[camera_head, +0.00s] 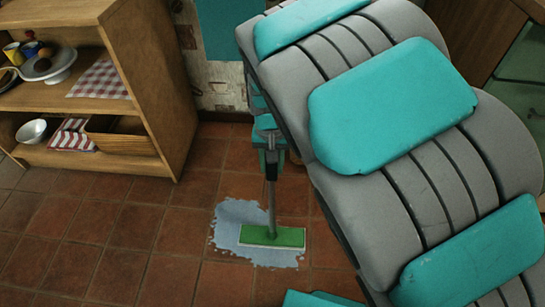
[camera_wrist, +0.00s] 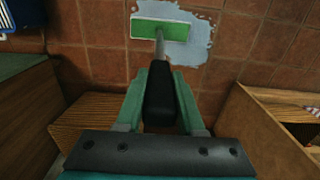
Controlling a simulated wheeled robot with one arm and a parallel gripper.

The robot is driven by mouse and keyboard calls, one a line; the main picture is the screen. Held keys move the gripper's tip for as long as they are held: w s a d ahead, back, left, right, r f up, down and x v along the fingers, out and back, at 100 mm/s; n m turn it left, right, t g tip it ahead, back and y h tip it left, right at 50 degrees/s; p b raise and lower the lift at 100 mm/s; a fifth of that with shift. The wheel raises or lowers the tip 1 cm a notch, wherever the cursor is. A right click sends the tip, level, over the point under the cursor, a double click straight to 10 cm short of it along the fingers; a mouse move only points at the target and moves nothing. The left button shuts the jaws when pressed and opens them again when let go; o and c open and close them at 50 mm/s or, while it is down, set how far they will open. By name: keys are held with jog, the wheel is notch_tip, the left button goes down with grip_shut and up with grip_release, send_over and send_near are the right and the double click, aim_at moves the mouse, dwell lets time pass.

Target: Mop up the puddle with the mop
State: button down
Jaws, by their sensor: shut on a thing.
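The mop has a grey pole and a flat green head (camera_head: 272,236). The head rests on the puddle (camera_head: 229,212), a pale grey-blue patch with ragged edges on the tiled floor. Puddle shows to the left, above and below the head. In the wrist view, the mop head (camera_wrist: 161,30) lies over the puddle (camera_wrist: 196,45), which spreads to its right and below. My gripper (camera_wrist: 160,100) is shut on the mop's dark handle. In the head view, my gripper (camera_head: 268,140) is partly hidden behind my teal and grey arm.
A wooden shelf unit (camera_head: 150,70) with bowls, checked cloths and a basket stands at the left. A wooden cabinet (camera_head: 490,30) is at the upper right. Brown-red floor tiles (camera_head: 120,260) are clear left of the puddle. In the wrist view, a blue crate (camera_wrist: 22,14) shows at the upper left.

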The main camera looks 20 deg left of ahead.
jog(key=s+d+b, duration=0.3)
jog(key=s+b, duration=0.1)
jog(key=s, duration=0.7)
jog(key=w+a, duration=0.1)
jog(key=w, duration=0.2)
jog(key=w+p, duration=0.1)
jog(key=w, duration=0.2)
jog(key=w+a+p, duration=0.1)
jog(key=w, duration=0.2)
jog(key=shift+w+a, duration=0.25)
jog(key=shift+a, duration=0.1)
jog(key=w+a+r+p, duration=0.1)
jog(key=w+p, duration=0.1)
jog(key=w, duration=0.4)
jog(key=w+a+r+p, duration=0.2)
jog(key=w, duration=0.4)
jog(key=shift+w, duration=0.4)
jog(key=shift+r, duration=0.1)
